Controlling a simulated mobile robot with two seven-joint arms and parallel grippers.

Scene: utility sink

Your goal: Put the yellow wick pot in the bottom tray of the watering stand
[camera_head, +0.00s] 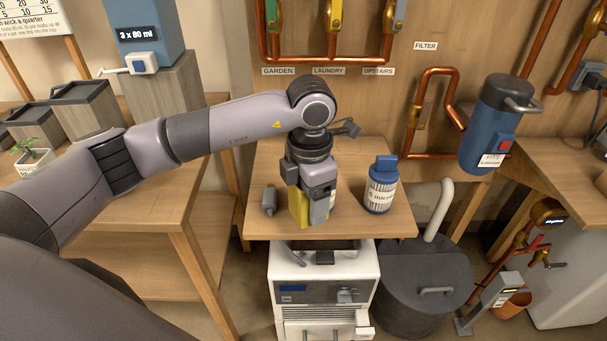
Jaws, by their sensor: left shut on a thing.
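My left gripper (310,214) is low over the small wooden table in the middle, pointing down. It is shut on a yellow thing (295,206), which shows between and beside the grey fingers. The gripper hides much of it, so I cannot tell whether it is the wick pot or whether its base touches the table. A blue tank marked "3 x 80 ml" (142,32) stands on a wooden block at the upper left, perhaps part of the watering stand. I cannot make out its bottom tray. My right gripper is not in view.
A blue-and-white canister (381,186) stands right of the gripper; a small grey bottle (269,201) is close on its left. A white machine (322,290) and dark drum (425,285) stand below.

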